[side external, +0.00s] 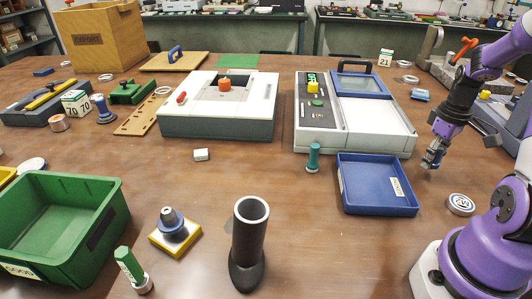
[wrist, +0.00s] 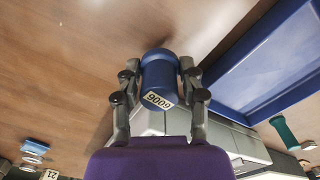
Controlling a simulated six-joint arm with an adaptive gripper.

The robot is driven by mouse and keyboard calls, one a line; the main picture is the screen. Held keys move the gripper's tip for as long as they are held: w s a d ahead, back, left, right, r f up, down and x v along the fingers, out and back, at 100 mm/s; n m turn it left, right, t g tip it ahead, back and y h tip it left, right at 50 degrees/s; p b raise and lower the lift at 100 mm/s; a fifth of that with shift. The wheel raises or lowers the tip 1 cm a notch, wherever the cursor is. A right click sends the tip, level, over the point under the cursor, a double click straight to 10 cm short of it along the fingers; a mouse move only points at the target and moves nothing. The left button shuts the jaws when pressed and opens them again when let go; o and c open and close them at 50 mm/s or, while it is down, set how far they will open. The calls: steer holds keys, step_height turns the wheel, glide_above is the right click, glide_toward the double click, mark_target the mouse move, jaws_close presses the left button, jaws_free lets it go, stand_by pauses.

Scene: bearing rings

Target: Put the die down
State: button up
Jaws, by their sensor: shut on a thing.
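My gripper (wrist: 157,88) is shut on a blue cylindrical die (wrist: 158,70), one finger on each side of it. The die has a white label that reads 6006 or 9009 depending on which way up it is. In the side view my gripper (side external: 433,155) points down over the table, just right of and behind the blue tray (side external: 378,208). There the die is small and mostly hidden by the fingers. I cannot tell whether its lower end touches the table.
The blue tray's wall also shows in the wrist view (wrist: 232,95). Bare brown table lies between tray and tin.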

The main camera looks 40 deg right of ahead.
steer(key=shift+f, duration=1.2)
steer(key=shift+f, duration=0.1)
steer(key=o, duration=1.2)
steer(key=shift+f, duration=0.1)
steer(key=r, duration=0.9)
steer(key=shift+w+a+r, duration=0.1)
steer(key=shift+w+r, duration=0.1)
steer(key=shift+w, duration=0.1)
steer(key=w+a+r+t, duration=0.1)
steer(key=w+a+r, duration=0.1)
steer(key=a, duration=0.5)
steer(key=w+a+r+n+t+h, duration=0.1)
steer(key=w+a+r+t, duration=0.1)
steer(key=a, duration=0.5)
step_height(320, 180, up, 2)
steer(key=shift+w+a+r, duration=0.25)
steer(key=shift+w+a, duration=0.05)
steer(key=shift+w, duration=0.25)
steer(key=shift+o, duration=0.5)
steer(key=s+a+n+t+y, duration=0.1)
steer(key=s+a+t, duration=0.1)
steer(key=a, duration=0.7)
steer(key=shift+a+r+t, duration=0.3)
steer(key=shift+a+r, duration=0.05)
steer(key=shift+r, duration=0.1)
